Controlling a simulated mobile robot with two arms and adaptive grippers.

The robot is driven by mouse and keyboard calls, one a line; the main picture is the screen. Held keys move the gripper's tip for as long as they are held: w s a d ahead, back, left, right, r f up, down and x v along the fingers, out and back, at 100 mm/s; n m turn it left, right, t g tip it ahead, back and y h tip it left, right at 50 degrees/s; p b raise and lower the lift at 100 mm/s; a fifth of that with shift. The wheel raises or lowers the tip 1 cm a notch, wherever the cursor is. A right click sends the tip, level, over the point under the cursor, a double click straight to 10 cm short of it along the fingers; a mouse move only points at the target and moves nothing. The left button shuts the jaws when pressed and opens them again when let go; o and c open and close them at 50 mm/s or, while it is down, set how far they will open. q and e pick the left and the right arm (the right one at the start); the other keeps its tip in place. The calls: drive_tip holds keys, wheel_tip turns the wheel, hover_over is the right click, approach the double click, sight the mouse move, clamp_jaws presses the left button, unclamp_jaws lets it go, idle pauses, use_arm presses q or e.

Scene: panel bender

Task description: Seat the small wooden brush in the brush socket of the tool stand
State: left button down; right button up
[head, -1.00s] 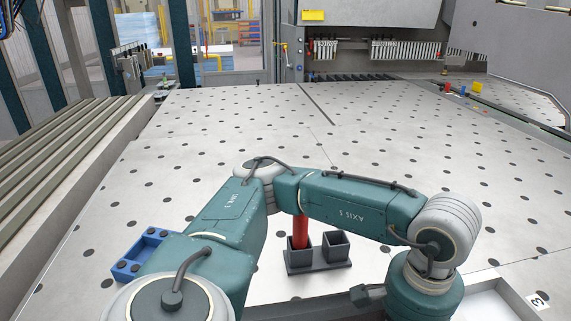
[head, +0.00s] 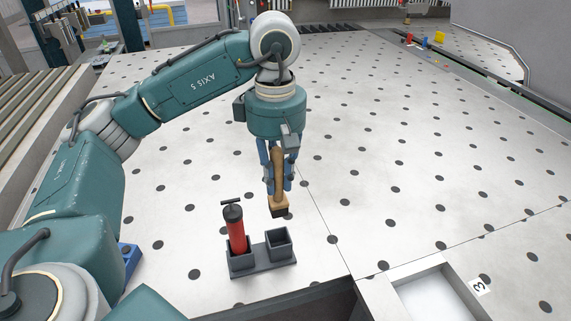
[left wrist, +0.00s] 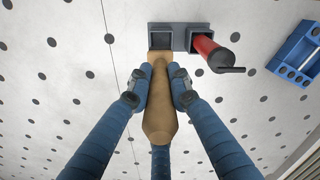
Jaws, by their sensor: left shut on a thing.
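The small wooden brush (head: 278,178) is held by its handle in my left gripper (head: 276,170), which is shut on it. It hangs nearly upright, its dark bristles downward, above the table. It also shows in the left wrist view (left wrist: 158,105), between the blue fingers. The dark grey tool stand (head: 262,262) stands on the table. Its right square socket (head: 278,238) is empty in the head view. Its left socket holds a red tool with a black T-handle (head: 236,228). The brush head appears apart from the stand, above and behind the empty socket. My right gripper is not in view.
A blue holder (left wrist: 299,52) lies beyond the red tool in the left wrist view, mostly hidden behind my arm in the head view. A white tray (head: 440,297) is at the front right.

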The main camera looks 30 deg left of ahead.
sight(277, 210)
use_arm(q)
drive_tip(key=shift+s+f, duration=0.25)
drive_tip(key=shift+f, duration=0.1)
drive_tip(key=shift+s+f+b, duration=0.1)
drive_tip(key=shift+f+b, duration=0.15)
drive_tip(key=shift+b, duration=0.15)
drive_tip(key=shift+f+b, duration=0.4)
drive_tip(key=shift+f, duration=0.25)
drive_tip(key=shift+w+f+b, duration=0.2)
drive_tip(key=shift+f+b, duration=0.4)
drive_tip(key=shift+f, duration=0.8)
drive_tip(key=shift+f+b, duration=1.05)
drive_tip(key=shift+f, duration=0.25)
drive_tip(key=shift+f+b, duration=0.7)
drive_tip(key=shift+f, duration=0.05)
wheel_tip(277, 210, down, 5)
drive_tip(key=b, duration=0.4)
drive_tip(key=shift+r, duration=0.1)
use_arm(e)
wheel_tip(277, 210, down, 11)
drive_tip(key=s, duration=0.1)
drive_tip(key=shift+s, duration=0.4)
